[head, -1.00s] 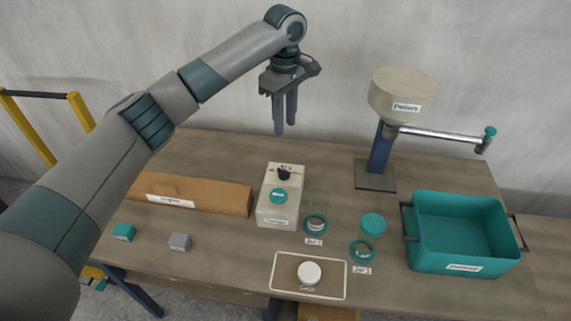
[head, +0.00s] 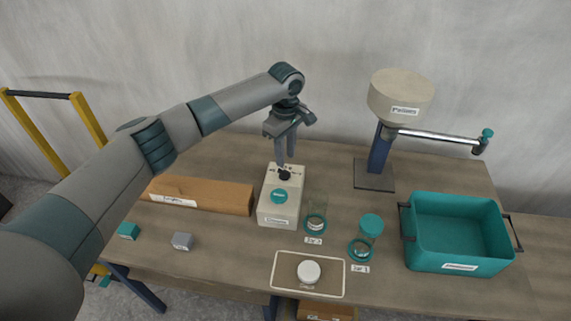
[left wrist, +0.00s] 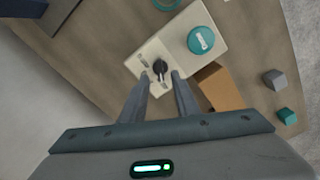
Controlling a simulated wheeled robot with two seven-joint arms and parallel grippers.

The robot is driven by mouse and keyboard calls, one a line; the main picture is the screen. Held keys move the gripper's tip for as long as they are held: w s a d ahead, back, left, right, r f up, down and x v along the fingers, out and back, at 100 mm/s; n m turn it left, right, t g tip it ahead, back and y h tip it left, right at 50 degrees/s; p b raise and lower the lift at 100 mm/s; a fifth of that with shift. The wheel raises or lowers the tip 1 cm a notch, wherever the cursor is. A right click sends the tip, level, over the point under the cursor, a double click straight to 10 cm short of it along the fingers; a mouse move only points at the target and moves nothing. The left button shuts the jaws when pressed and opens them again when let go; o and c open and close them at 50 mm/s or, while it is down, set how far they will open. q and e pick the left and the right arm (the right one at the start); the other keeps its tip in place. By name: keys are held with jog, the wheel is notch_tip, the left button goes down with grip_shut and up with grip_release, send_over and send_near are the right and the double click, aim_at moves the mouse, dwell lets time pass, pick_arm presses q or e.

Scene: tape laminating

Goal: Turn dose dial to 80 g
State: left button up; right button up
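The dose dial is a small black knob (head: 284,175) on top of a cream dispenser box (head: 277,212), behind a round teal button (head: 279,196). The knob also shows in the left wrist view (left wrist: 160,67), with printed marks around it that are too small to read. My left gripper (head: 284,164) points down at the knob. In the left wrist view its two fingers (left wrist: 160,77) are apart, one to each side of the knob, with a gap visible; I cannot tell whether they touch it. My right gripper is not in view.
A long brown box (head: 205,196) lies left of the dispenser. Two jars (head: 316,212) (head: 369,228) stand to its right, and a scale with a white lid-like disc (head: 309,271) is in front. A hopper (head: 400,97) and a teal bin (head: 460,255) are further right.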

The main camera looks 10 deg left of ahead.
aim_at(286, 171)
pick_arm(q)
jog(key=shift+f+p, duration=0.45)
jog(key=shift+f, duration=2.55)
grip_shut()
